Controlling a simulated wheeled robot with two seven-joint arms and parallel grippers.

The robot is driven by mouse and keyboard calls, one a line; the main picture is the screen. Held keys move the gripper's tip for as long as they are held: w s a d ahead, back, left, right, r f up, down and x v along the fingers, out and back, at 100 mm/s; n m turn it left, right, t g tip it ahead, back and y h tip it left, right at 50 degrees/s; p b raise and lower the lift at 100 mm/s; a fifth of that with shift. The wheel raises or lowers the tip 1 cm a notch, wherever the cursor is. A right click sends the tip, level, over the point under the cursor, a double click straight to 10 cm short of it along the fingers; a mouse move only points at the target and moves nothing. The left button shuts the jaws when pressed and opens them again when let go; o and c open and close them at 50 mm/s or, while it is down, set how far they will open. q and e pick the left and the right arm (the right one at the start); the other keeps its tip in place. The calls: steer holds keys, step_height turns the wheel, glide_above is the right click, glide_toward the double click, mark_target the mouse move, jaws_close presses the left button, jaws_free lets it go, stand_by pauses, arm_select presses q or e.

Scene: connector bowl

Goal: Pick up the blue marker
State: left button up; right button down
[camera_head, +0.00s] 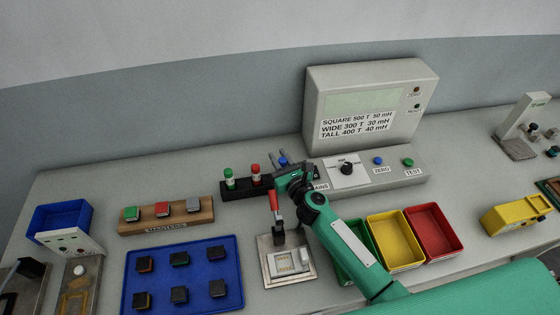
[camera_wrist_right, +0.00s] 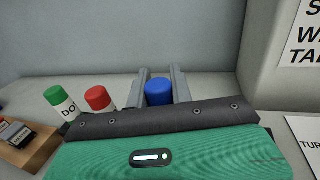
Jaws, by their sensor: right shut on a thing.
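The blue marker (camera_head: 283,161) stands at the right end of the black holder (camera_head: 236,193), by the green and red markers. My right gripper (camera_head: 283,160) is around it. In the right wrist view, the blue cap (camera_wrist_right: 159,92) sits between the two grey fingers of the right gripper (camera_wrist_right: 160,86), which are shut on it. The marker's lower body is hidden behind the gripper, and I cannot tell whether it is clear of the holder. My left gripper is not in view.
The green marker (camera_head: 228,176) and red marker (camera_head: 255,172) stand close on the left. A grey meter box (camera_head: 372,140) with a control panel (camera_head: 395,178) rises close on the right. Green, yellow (camera_head: 397,240) and red (camera_head: 433,233) bins lie near my right arm. A blue tray (camera_head: 212,296) lies front left.

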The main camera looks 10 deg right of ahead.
step_height(320, 180, up, 19)
steer(key=p, duration=0.3)
